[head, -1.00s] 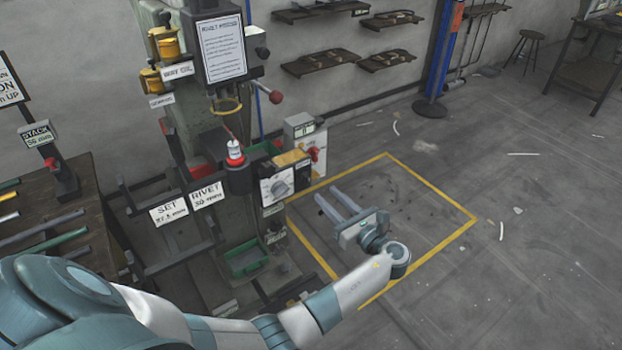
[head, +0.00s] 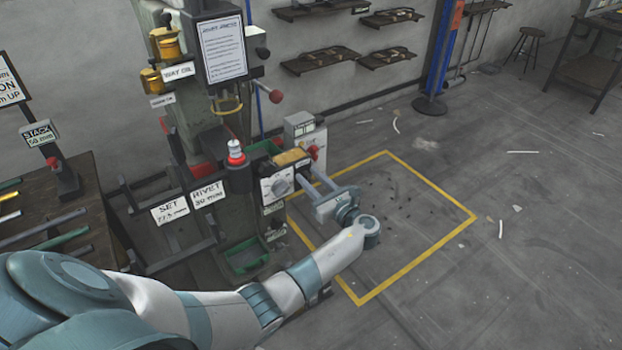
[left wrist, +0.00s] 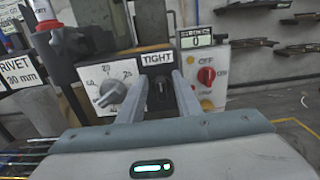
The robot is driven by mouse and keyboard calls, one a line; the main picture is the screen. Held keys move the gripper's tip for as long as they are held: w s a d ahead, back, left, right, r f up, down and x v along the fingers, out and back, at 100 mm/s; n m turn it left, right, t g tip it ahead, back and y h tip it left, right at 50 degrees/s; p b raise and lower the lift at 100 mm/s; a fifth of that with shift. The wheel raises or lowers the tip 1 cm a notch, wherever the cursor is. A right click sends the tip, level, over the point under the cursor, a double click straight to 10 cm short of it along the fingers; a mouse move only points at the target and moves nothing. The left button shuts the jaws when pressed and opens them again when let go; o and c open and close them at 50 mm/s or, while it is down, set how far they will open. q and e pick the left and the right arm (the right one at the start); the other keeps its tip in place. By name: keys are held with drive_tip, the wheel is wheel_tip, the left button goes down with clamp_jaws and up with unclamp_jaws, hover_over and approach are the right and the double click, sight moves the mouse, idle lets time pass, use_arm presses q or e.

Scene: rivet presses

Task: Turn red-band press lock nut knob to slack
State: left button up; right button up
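The press (head: 240,215) has a red ring (head: 236,160) around its ram; the ring also shows in the left wrist view (left wrist: 45,26). In the left wrist view a TIGHT label (left wrist: 157,58) sits above a small dark knob (left wrist: 161,90), partly hidden between my fingers. A white dial (left wrist: 106,92) with numbers is to the knob's left; it also shows in the head view (head: 277,185). My left gripper (head: 309,174) is open, its fingers (left wrist: 158,92) pointing at the press face on either side of the knob. I cannot tell whether they touch it. My right gripper is out of view.
A control box with a red knob (left wrist: 206,76) and a counter (left wrist: 196,38) reading 0 stands just right of my fingers. A bench with bars (head: 60,210) is at the left.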

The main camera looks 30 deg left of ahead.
use_arm(q)
clamp_jaws()
